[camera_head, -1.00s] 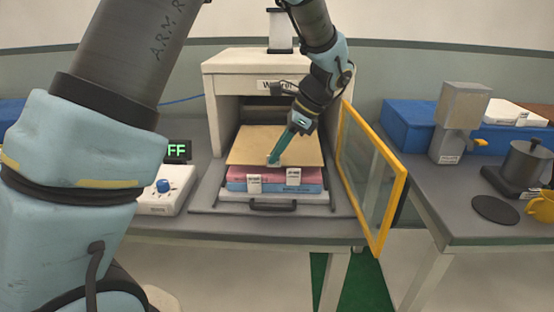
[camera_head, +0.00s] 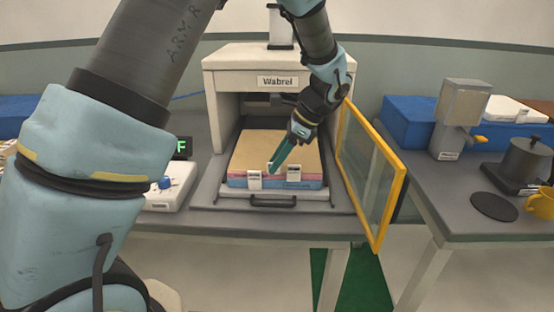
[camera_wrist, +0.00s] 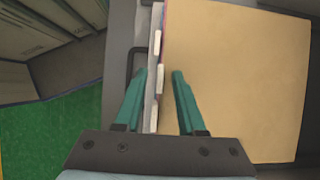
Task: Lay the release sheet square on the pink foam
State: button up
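The tan release sheet (camera_head: 262,150) lies on top of the pink foam (camera_head: 240,178), looking flat and about in line with its front edge. A blue layer (camera_head: 238,184) sits under the pink foam. The sheet fills the right of the wrist view (camera_wrist: 240,70), where a thin strip of the stack's edge and white tags show beside it. My gripper (camera_head: 270,168) is at the sheet's front edge. In the wrist view my gripper (camera_wrist: 160,73) has its fingers apart, one over the sheet and one outside its edge. Most of the foam's top is hidden.
The stack sits on a tray with a dark handle (camera_head: 272,202) before the white press (camera_head: 275,58). Its yellow-framed glass door (camera_head: 372,180) stands open at right. A white control box (camera_head: 170,190) is at left. A grey machine (camera_head: 455,115) and pot (camera_head: 528,160) stand farther right.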

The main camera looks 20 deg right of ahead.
jog(key=shift+r, duration=0.1)
jog(key=b+v, duration=0.2)
jog(key=v, duration=1)
jog(key=w+a+f+n+g+h, duration=0.1)
jog(key=w+a+f+n+h, duration=0.15)
jog(key=a+n, duration=0.45)
jog(key=w+a+f+n+g+h, duration=0.1)
jog(key=w+a+f+n, duration=0.15)
jog(key=a, duration=0.95)
jog(key=s+a+f+n+h, duration=0.1)
jog(key=s+a+f+n, duration=0.1)
jog(key=a+n, duration=0.4)
jog(key=s+a+f+n+t+h, duration=0.1)
jog(key=s+a+n, duration=0.3)
jog(key=a, duration=0.6)
jog(key=shift+a+f+n, duration=0.3)
jog(key=shift+f+n, duration=0.6)
jog(key=shift+n, duration=0.35)
jog(key=shift+s, duration=0.15)
